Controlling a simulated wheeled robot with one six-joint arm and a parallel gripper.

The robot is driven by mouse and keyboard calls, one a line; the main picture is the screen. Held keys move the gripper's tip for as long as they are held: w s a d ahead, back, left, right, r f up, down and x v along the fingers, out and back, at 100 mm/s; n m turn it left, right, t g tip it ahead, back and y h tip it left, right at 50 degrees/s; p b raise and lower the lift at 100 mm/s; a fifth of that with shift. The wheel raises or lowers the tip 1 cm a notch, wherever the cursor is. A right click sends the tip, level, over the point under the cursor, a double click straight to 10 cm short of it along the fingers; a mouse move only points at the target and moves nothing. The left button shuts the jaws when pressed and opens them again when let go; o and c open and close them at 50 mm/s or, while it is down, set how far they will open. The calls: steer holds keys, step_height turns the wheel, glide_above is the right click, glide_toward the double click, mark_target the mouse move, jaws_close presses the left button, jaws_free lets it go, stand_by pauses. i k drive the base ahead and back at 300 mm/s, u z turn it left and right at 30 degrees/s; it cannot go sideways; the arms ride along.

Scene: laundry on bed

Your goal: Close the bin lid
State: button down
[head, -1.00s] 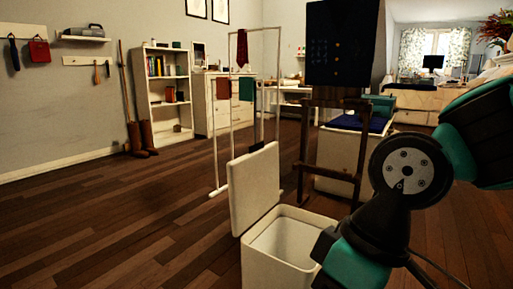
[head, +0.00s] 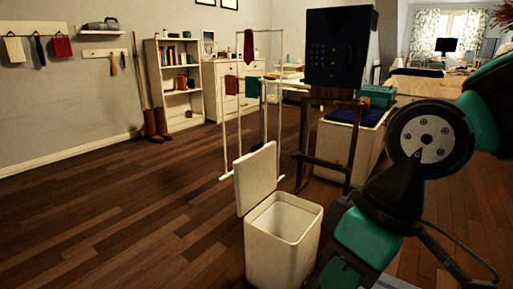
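A white bin (head: 275,254) stands on the wooden floor in the lower middle of the head view. Its lid (head: 256,179) is open and stands nearly upright, leaning back a little, along the bin's left/back edge. The bin's inside looks empty as far as it shows. My arm, teal and black, reaches in from the right. Its lower links come down just right of the bin in the picture and end near the bottom edge.
Behind the bin stand a white clothes rack (head: 222,130), a dark wooden stand (head: 301,155) with a dark blue garment (head: 339,45), and a white chest (head: 330,149). A white bookshelf (head: 165,100) is by the back wall. The floor (head: 120,220) left of the bin is clear.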

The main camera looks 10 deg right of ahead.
mark_target(255, 173)
steer(key=u, duration=0.8)
steer(key=i, duration=1.4)
steer(key=z, duration=0.65)
